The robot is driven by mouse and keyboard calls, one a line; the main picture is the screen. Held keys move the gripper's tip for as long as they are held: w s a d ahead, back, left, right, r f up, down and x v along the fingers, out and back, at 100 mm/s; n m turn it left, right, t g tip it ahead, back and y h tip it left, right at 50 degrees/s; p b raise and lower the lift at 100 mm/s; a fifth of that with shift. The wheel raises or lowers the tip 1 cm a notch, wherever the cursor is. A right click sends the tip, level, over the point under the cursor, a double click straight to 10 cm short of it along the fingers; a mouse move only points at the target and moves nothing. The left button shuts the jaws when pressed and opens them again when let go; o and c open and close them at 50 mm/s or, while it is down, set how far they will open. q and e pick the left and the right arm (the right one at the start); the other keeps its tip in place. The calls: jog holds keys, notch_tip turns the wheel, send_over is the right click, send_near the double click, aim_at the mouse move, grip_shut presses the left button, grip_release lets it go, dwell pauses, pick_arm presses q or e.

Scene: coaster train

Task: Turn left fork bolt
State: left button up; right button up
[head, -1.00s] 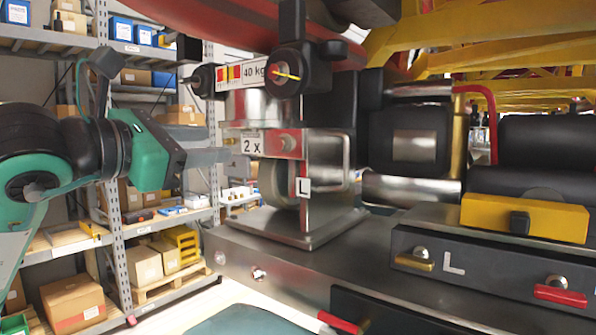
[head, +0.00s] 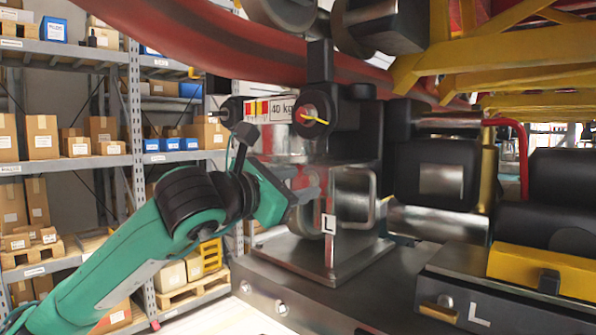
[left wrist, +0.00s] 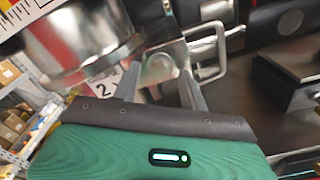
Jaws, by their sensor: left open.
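The left fork bolt (left wrist: 160,68) shows in the left wrist view as a rounded silver head on the steel fork, beside the "2 x" label (left wrist: 104,85). My left gripper (head: 308,187) is open in front of the steel fork marked "L" (head: 328,224). In the left wrist view its two fingers (left wrist: 158,72) stand on either side of the bolt head. I cannot tell whether they touch it. In the head view the gripper hides the bolt. My right gripper is in neither view.
A dial with a yellow pointer (head: 311,112) and a "40 kg" label (head: 282,107) sit just above the gripper. A metal loop handle (head: 370,190) is close on its right. A steel base (head: 300,292) lies below. Storage shelves (head: 65,161) stand behind on the left.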

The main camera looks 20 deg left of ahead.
pick_arm(q)
jog(key=shift+w+d, duration=0.15)
jog(key=shift+w, duration=0.2)
grip_shut()
jog(key=shift+f+m+b, duration=0.25)
jog(key=shift+m+b, duration=0.15)
jog(key=shift+b, duration=0.4)
jog(key=m+b, duration=0.4)
jog(key=b, duration=0.2)
jog(key=shift+m, duration=0.4)
jog(key=m+b, duration=0.2)
jog(key=m, duration=0.1)
jog(key=shift+r+m+b, duration=0.15)
jog(key=shift+m+b, duration=0.6)
jog(key=shift+m, duration=0.85)
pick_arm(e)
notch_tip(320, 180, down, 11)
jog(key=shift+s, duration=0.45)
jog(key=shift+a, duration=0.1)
